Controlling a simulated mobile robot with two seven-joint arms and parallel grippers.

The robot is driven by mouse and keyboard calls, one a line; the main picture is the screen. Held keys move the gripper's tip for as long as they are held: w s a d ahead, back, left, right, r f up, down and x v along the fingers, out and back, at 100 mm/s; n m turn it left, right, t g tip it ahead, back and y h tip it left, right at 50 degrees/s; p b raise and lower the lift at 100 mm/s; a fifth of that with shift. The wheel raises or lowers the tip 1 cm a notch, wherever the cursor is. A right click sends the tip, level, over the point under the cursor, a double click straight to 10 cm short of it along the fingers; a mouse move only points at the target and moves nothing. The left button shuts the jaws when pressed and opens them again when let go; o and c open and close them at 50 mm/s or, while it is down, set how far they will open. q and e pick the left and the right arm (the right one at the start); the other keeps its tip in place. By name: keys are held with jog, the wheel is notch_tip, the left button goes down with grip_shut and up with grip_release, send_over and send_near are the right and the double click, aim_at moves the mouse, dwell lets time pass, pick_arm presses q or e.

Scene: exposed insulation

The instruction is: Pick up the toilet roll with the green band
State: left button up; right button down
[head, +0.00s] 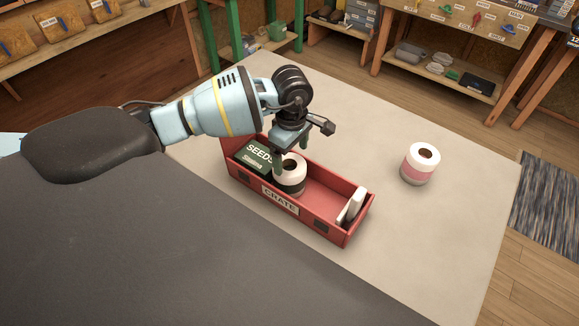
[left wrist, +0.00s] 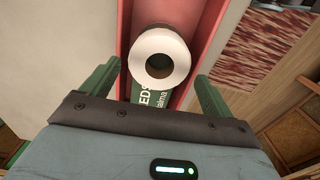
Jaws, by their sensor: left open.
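The toilet roll with the green band (head: 293,182) stands upright inside the red crate (head: 325,222), right beside the dark green seeds box (head: 259,158). My left gripper (head: 283,158) points down over the roll, and one finger hides part of it. In the left wrist view the roll's white top and dark core hole (left wrist: 159,56) show between the two green fingers (left wrist: 157,76), which are spread apart with gaps on both sides. The green band is hardly visible there. Nothing is held. My right gripper is not in view.
A toilet roll with a pink band (head: 420,166) stands alone on the pale table (head: 455,225) to the right. Pale flat items (head: 352,206) lean at the crate's right end. The crate's middle is empty. Shelves with tools stand behind.

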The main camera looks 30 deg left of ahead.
aim_at(289, 164)
pick_arm(q)
jog(key=f, duration=0.4)
jog(key=shift+a+f, duration=0.25)
jog(key=shift+f, duration=0.35)
